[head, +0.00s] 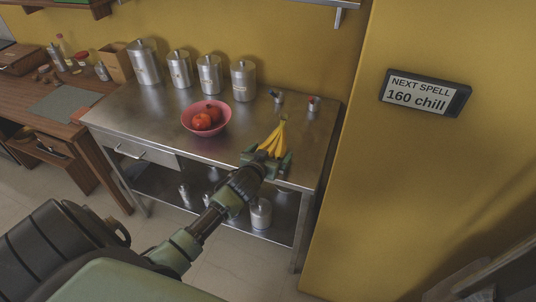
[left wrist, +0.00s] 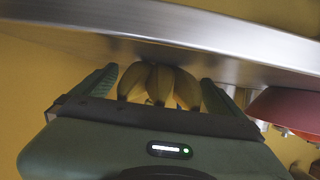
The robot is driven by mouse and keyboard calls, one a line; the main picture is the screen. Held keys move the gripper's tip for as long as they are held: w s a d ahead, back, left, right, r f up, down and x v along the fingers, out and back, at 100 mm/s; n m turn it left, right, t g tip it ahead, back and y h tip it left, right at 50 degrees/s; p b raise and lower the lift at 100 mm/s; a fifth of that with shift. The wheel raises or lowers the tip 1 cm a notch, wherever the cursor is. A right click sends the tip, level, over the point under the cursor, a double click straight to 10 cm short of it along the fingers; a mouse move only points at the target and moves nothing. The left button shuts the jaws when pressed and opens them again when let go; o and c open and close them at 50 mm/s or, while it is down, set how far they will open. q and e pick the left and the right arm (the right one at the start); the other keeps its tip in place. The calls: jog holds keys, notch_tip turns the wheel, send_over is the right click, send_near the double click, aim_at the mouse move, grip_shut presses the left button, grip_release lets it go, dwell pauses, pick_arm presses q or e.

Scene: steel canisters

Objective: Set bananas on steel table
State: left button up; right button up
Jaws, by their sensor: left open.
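The bunch of yellow bananas (head: 275,138) is at the right front part of the steel table (head: 190,125), stem upward in the head view. I cannot tell for certain whether it rests on the top. My left gripper (head: 268,158) is at the table's front edge with its jaws open around the bananas. In the left wrist view the bananas (left wrist: 160,84) lie between the two green fingers, with a small gap to each. The table's metal edge (left wrist: 200,35) runs close by. My right gripper is not in view.
A pink bowl (head: 188,118) with red fruit stands left of the bananas. Several steel canisters (head: 209,74) line the back, and two small cups (head: 313,104) stand at the back right. A wall with a sign (head: 425,93) bounds the right. A lower shelf holds more containers.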

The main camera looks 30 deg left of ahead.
pick_arm(q)
jog(key=shift+s+d+r, duration=0.1)
jog(key=shift+s+r, duration=0.05)
jog(key=shift+s, duration=0.2)
jog(key=v, duration=1.1)
jog(key=shift+s, duration=0.15)
jog(key=s+d+f+m+g+h, duration=0.15)
jog(key=s+f, duration=0.35)
jog(key=f, duration=0.6)
jog(key=s+d+f+g, duration=0.25)
jog(key=s+f, duration=0.25)
jog(key=f, duration=0.6)
jog(key=s+d+f+m+g+h, duration=0.15)
jog(key=s+f, duration=0.25)
jog(key=f, duration=0.7)
jog(key=s+d+f+g, duration=0.1)
jog(key=s+f+g, duration=0.1)
jog(key=s+f, duration=0.3)
jog(key=s+d+f+m+g, duration=0.1)
jog(key=s+f, duration=0.4)
jog(key=s, duration=0.8)
jog(key=s+d+f+m+g, duration=0.1)
jog(key=s+d+f+g, duration=0.2)
jog(key=s, duration=0.6)
notch_tip(320, 180, down, 2)
jog(key=shift+s+f, duration=0.1)
jog(key=shift+s, duration=0.15)
jog(key=shift+g, duration=0.25)
